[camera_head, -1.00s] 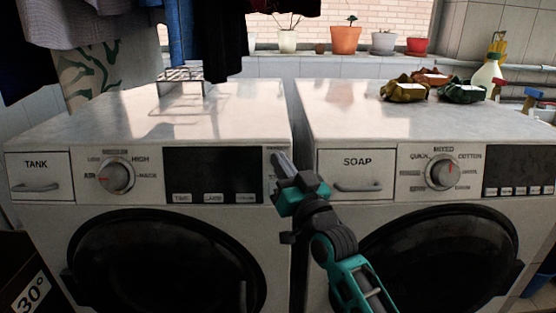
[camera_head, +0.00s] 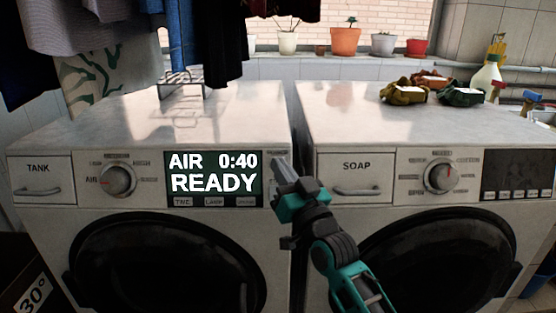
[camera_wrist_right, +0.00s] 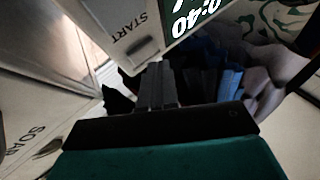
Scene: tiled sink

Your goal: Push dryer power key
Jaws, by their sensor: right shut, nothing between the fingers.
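The dryer (camera_head: 130,215) is the left white machine, with a TANK drawer, a dial and a display. Its display (camera_head: 213,172) is lit and reads AIR 0:40 READY. My right gripper (camera_head: 281,166) is shut and empty at the right end of the dryer's panel, just right of the display. It covers much of that strip, so I cannot make out the power key there. In the right wrist view the shut fingers (camera_wrist_right: 157,80) point towards the panel, near a key under the word START (camera_wrist_right: 138,46). I cannot tell whether they touch the panel. My left gripper is not in view.
A second machine (camera_head: 320,215) with a SOAP drawer (camera_head: 356,178) stands close on the right. Clothes (camera_head: 100,30) hang above the dryer, and a wire rack (camera_head: 182,84) stands on it.

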